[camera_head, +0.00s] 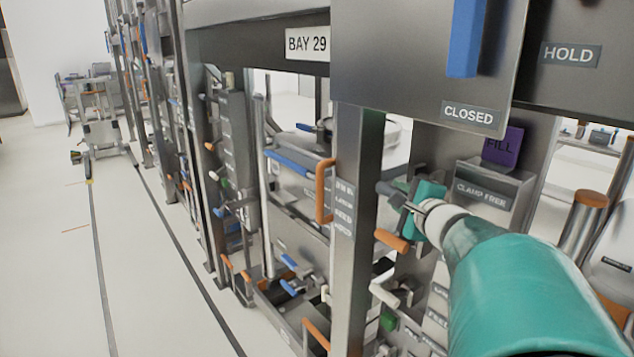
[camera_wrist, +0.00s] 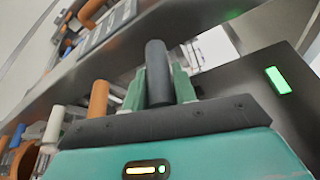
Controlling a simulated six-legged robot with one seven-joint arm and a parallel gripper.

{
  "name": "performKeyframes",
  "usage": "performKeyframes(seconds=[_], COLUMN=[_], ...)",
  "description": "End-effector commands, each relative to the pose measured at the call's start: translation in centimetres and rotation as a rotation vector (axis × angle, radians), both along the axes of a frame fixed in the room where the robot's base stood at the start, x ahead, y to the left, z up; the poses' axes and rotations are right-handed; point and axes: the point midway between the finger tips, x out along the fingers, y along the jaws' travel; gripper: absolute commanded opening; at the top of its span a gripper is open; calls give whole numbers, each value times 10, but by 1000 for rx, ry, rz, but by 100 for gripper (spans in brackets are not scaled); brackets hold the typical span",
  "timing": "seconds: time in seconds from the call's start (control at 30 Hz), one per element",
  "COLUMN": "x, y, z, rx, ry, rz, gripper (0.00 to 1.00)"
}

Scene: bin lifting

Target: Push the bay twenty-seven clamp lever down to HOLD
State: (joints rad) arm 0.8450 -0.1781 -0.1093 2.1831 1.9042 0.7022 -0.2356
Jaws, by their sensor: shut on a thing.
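My gripper (camera_head: 409,205) is at the post on the right of the head view, with its teal arm reaching in from the lower right. It is shut on a dark cylindrical lever handle (camera_wrist: 157,72), which stands between the green fingers in the wrist view. The handle's dark end (camera_head: 387,189) also shows in the head view, left of the fingers. No bay number is readable beside this lever. A HOLD label (camera_head: 568,54) is at the upper right, and a CLAMP FREE label (camera_head: 481,195) is on a grey holder behind my gripper. The lever's pivot is hidden.
An orange handle (camera_head: 391,241) sits just below my gripper, and an orange loop handle (camera_head: 324,191) is on the left. A BAY 29 sign (camera_head: 307,43) and a CLOSED panel (camera_head: 420,60) hang above. The aisle floor (camera_head: 50,270) at left is clear; a cart (camera_head: 100,130) stands farther back.

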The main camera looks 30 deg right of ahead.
Motion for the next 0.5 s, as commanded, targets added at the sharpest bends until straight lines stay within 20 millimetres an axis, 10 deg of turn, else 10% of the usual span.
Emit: performKeyframes(seconds=[0.5], x=[1], y=[-6], z=[-38], rx=[14], ry=[12], rz=[-5], gripper=[0])
